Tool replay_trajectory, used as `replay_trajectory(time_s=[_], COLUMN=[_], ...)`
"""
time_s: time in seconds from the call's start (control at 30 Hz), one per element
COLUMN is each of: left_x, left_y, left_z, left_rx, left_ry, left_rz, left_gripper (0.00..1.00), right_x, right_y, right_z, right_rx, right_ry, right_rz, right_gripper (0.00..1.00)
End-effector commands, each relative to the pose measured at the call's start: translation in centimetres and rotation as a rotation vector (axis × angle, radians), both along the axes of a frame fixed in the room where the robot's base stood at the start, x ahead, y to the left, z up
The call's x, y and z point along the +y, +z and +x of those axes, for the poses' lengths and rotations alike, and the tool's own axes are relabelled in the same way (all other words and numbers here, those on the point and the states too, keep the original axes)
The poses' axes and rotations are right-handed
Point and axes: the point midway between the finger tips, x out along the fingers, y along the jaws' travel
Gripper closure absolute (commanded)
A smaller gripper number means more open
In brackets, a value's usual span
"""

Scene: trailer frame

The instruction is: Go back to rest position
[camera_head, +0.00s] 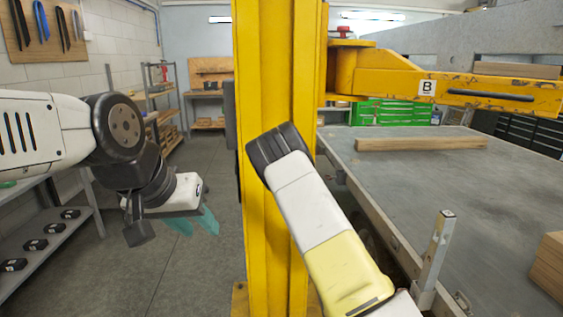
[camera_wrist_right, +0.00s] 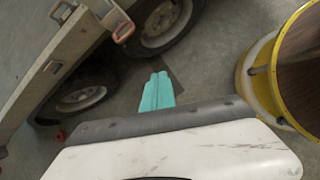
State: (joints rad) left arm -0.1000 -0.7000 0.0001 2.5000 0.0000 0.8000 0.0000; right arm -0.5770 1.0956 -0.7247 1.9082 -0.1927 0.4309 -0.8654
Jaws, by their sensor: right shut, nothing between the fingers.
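My left gripper (camera_head: 194,222) hangs at the left in the head view, over the grey floor. Its teal fingers are spread apart with nothing visible between them. My right arm crosses in front of the yellow column in the head view, and its gripper is hidden there. In the right wrist view my right gripper (camera_wrist_right: 157,92) shows its teal fingers shut together and empty. It is above the floor, beside the trailer's wheels (camera_wrist_right: 165,22).
A yellow column (camera_head: 262,70) with a yellow side arm (camera_head: 455,88) stands in the middle. The grey trailer bed (camera_head: 440,195) carries a wooden plank (camera_head: 420,144) at the right. A shelf (camera_head: 45,255) stands at the left. The floor between shelf and column is clear.

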Motion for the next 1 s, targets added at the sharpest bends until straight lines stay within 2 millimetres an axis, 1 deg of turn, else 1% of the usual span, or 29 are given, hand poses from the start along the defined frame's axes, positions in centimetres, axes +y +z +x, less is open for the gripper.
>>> replay_trajectory(time_s=[0.03,0.17,0.27,0.3,0.37,0.4,0.47,0.5,0.57,0.6,0.67,0.7,0.77,0.8,0.87,0.9,0.97,1.0], left_x=[0.0,0.0,0.0,0.0,0.0,0.0,0.0,0.0,0.0,0.0,0.0,0.0,0.0,0.0,0.0,0.0,0.0,0.0], left_y=[0.0,0.0,0.0,0.0,0.0,0.0,0.0,0.0,0.0,0.0,0.0,0.0,0.0,0.0,0.0,0.0,0.0,0.0], left_z=[0.0,0.0,0.0,0.0,0.0,0.0,0.0,0.0,0.0,0.0,0.0,0.0,0.0,0.0,0.0,0.0,0.0,0.0], left_rx=[0.000,0.000,0.000,0.000,0.000,0.000,0.000,0.000,0.000,0.000,0.000,0.000,0.000,0.000,0.000,0.000,0.000,0.000], left_ry=[0.000,0.000,0.000,0.000,0.000,0.000,0.000,0.000,0.000,0.000,0.000,0.000,0.000,0.000,0.000,0.000,0.000,0.000], left_rz=[0.000,0.000,0.000,0.000,0.000,0.000,0.000,0.000,0.000,0.000,0.000,0.000,0.000,0.000,0.000,0.000,0.000,0.000], left_gripper=[0.64,0.64,0.64,0.64,0.64,0.64,0.64,0.64,0.64,0.64,0.64,0.64,0.64,0.64,0.64,0.64,0.64,0.64], right_x=[0.9,3.2,4.8,5.4,6.2,6.7,7.4,7.8,8.4,8.7,9.2,9.4,9.7,9.9,10.2,10.3,10.5,10.6], right_y=[1.7,5.6,9.0,10.5,12.7,14.2,16.5,18.1,20.5,22.0,24.3,25.8,27.9,29.3,31.2,32.4,34.1,35.0], right_z=[-0.3,-1.3,-2.1,-2.4,-3.0,-3.4,-4.2,-4.7,-5.5,-6.2,-7.3,-8.1,-9.4,-10.4,-11.8,-12.9,-14.5,-15.6], right_rx=[-0.039,-0.118,-0.175,-0.197,-0.229,-0.250,-0.280,-0.301,-0.332,-0.351,-0.381,-0.402,-0.435,-0.455,-0.488,-0.510,-0.545,-0.568], right_ry=[-0.069,-0.229,-0.341,-0.384,-0.444,-0.483,-0.537,-0.571,-0.619,-0.650,-0.693,-0.721,-0.759,-0.784,-0.818,-0.840,-0.870,-0.890], right_rz=[0.062,0.198,0.299,0.339,0.396,0.433,0.488,0.524,0.575,0.608,0.655,0.685,0.729,0.756,0.795,0.819,0.853,0.872], right_gripper=[1.00,1.00,1.00,1.00,1.00,1.00,1.00,1.00,1.00,1.00,1.00,1.00,1.00,1.00,1.00,1.00,1.00,1.00])
